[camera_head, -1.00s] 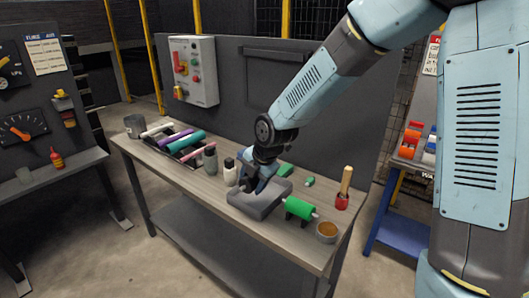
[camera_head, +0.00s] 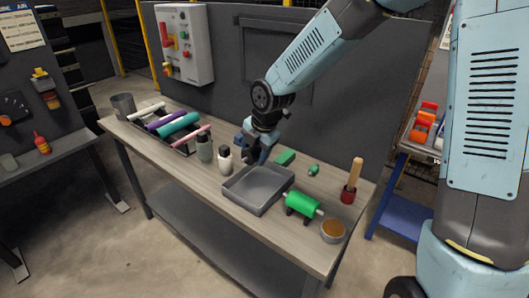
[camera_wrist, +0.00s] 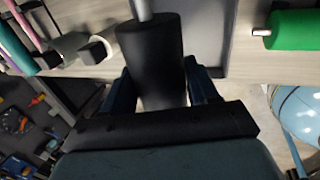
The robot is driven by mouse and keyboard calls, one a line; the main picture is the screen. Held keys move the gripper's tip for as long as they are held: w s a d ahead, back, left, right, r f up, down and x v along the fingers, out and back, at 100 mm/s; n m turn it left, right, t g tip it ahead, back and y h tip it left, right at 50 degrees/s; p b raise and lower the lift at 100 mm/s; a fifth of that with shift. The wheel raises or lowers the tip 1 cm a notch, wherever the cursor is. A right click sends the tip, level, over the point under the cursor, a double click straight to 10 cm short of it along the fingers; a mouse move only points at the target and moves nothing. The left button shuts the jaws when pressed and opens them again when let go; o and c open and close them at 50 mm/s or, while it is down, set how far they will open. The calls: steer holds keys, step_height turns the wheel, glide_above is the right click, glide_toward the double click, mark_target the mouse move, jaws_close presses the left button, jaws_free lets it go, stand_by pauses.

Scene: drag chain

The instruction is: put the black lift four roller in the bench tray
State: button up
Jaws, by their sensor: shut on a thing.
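The black roller (camera_wrist: 152,60), with a bare metal shaft end, sits between the two fingers of my gripper (camera_wrist: 163,88) in the wrist view. My gripper is shut on it. In the head view my gripper (camera_head: 256,152) is above the far left edge of the grey bench tray (camera_head: 262,188). I cannot make out the roller there against the dark gripper. The tray looks empty. Part of the tray (camera_wrist: 207,32) shows behind the roller in the wrist view; the roller's height over it is unclear.
A green roller (camera_head: 302,204) on a stand and a cup (camera_head: 333,231) are right of the tray. A rack of coloured rollers (camera_head: 178,124) lies farther left. A wooden-handled tool (camera_head: 353,178) stands at right.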

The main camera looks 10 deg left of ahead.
steer(key=shift+w+d+f, duration=0.15)
steer(key=shift+f, duration=4.75)
steer(key=o, duration=1.3)
steer(key=v, duration=1.3)
steer(key=shift+r, duration=0.3)
steer(key=shift+d, duration=0.2)
